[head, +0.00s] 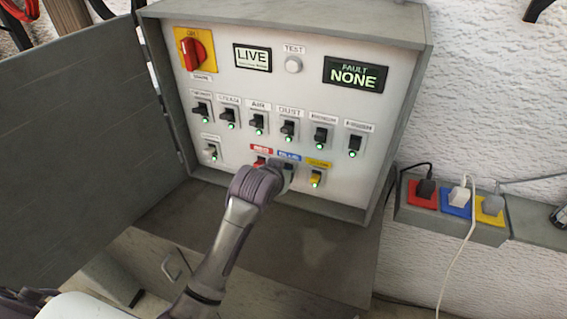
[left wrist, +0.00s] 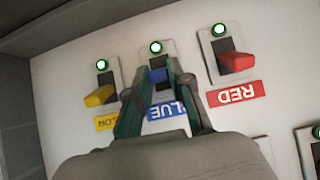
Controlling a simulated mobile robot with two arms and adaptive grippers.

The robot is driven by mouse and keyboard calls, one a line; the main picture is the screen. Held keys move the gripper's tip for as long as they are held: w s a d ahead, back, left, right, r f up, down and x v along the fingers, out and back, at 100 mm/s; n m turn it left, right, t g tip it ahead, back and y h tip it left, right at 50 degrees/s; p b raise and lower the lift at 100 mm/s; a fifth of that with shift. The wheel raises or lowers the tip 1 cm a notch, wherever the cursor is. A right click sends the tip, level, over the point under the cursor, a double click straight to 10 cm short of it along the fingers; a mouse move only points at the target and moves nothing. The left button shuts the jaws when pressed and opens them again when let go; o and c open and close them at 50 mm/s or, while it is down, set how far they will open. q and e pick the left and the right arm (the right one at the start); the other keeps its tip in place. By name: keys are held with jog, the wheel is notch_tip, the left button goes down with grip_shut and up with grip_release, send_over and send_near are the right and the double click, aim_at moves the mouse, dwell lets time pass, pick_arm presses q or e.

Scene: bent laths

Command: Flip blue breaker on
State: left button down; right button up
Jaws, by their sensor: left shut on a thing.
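The blue breaker (left wrist: 158,75) is a small blue toggle in the lower row of the panel, with its blue label (head: 289,156) above it in the head view. My left gripper (left wrist: 157,85) is at it, fingers on both sides, shut on the toggle. In the head view my left gripper (head: 286,174) hides most of that breaker. A green lamp (left wrist: 155,47) beside the blue breaker is lit in the left wrist view. My right gripper is not in view.
The red breaker (left wrist: 237,61) and yellow breaker (left wrist: 99,96) flank the blue one closely, both with green lamps lit. Several black breakers (head: 289,130) form the row above. The displays read LIVE (head: 252,57) and FAULT NONE (head: 356,75). The cabinet door (head: 80,130) stands open at left.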

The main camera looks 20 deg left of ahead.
pick_arm(q)
jog(key=shift+w+r+g, duration=0.25)
jog(key=shift+r+g, duration=0.2)
jog(key=shift+g, duration=0.55)
jog(key=c, duration=1)
grip_release()
jog(key=shift+c, duration=0.2)
jog(key=v, duration=1.2)
jog(key=shift+w, duration=0.2)
jog(key=shift+d+r, duration=0.1)
